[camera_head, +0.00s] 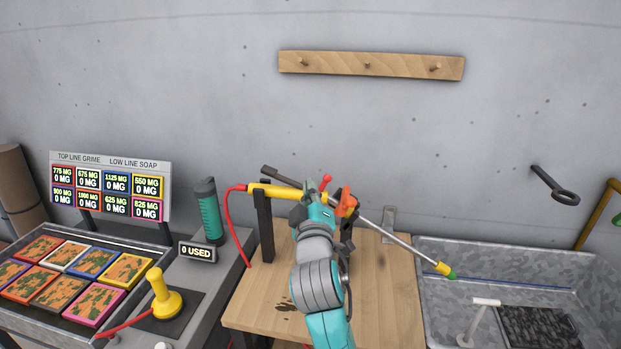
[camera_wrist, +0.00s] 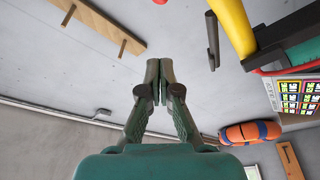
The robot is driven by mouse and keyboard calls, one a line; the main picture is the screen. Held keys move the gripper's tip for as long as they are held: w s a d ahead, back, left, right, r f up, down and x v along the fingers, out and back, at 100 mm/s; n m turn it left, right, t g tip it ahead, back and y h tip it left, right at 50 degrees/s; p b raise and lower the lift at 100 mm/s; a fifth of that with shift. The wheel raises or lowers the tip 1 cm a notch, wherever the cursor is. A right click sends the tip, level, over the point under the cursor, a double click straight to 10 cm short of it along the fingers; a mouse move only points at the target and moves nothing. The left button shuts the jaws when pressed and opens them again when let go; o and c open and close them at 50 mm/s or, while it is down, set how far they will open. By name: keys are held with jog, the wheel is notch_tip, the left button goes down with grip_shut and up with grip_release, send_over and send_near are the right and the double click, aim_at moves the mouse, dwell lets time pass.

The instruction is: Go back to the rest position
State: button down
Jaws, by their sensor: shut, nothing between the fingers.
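My gripper (camera_wrist: 158,75) is shut and empty in the wrist view, its two fingers together with the grey wall behind them. In the camera_head view my teal and grey arm rises over the wooden bench, and its end overlaps the yellow spray lance (camera_head: 272,191). The gripper's fingers are hard to make out there. The lance rests on a dark upright holder (camera_head: 265,225); its metal tube slopes down right to a yellow and green nozzle. In the wrist view the lance's yellow body (camera_wrist: 234,27) is at the upper right, apart from the fingers.
The wooden bench (camera_head: 380,300) has bare room right of my arm. A metal basin (camera_head: 445,290) adjoins it on the right. At left are a score board (camera_head: 110,160), a tray of coloured tiles, a teal bottle (camera_head: 209,212) and a yellow joystick (camera_head: 165,298). A wooden peg rail (camera_head: 345,65) hangs above.

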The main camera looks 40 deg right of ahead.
jog(key=shift+s+a+f, duration=0.15)
jog(key=shift+s+a, duration=0.25)
jog(key=shift+s, duration=0.1)
jog(key=s+a+f+n+y, duration=0.1)
jog(key=s+a+f+y, duration=0.3)
jog(key=s+a+f, duration=0.55)
jog(key=s+a+f+n+y, duration=0.1)
jog(key=s+a+f+y, duration=0.3)
jog(key=f, duration=1)
jog(key=s+a+f+m+y, duration=0.1)
jog(key=s+a, duration=0.1)
jog(key=s, duration=0.7)
jog(key=s+a+f+m+y, duration=0.2)
jog(key=s, duration=0.7)
jog(key=s+a+f+m+g+y, duration=0.1)
jog(key=s+a, duration=0.2)
jog(key=s, duration=0.7)
jog(key=shift+f, duration=0.3)
